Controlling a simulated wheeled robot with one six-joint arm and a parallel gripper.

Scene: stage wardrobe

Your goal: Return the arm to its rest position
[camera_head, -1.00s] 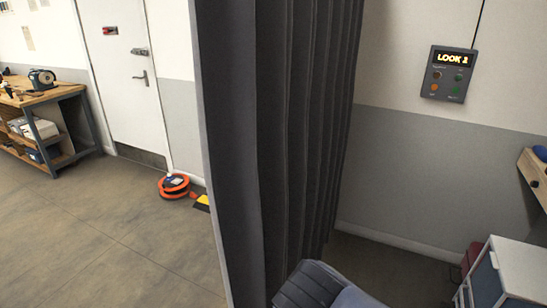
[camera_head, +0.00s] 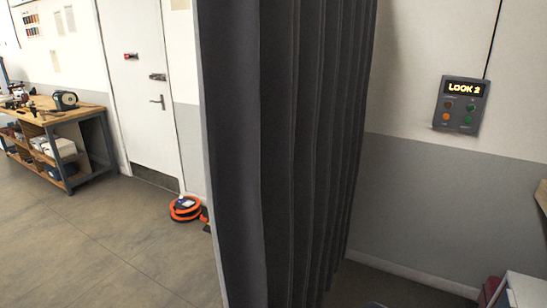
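My arm and gripper are not in the head view. No held thing shows. A dark grey curtain (camera_head: 285,150) hangs from the top of the picture through its middle and hides what is behind it. A grey wall panel (camera_head: 461,104) with a lit display, "LOOK 2", and several coloured buttons is on the wall at the right.
A wooden workbench (camera_head: 75,114) with tools and a lower shelf stands at the left. A white door (camera_head: 140,80) is behind it. An orange cable reel (camera_head: 185,208) lies on the floor by the wall. A white cabinet (camera_head: 524,289) is partly visible at lower right. The left floor is open.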

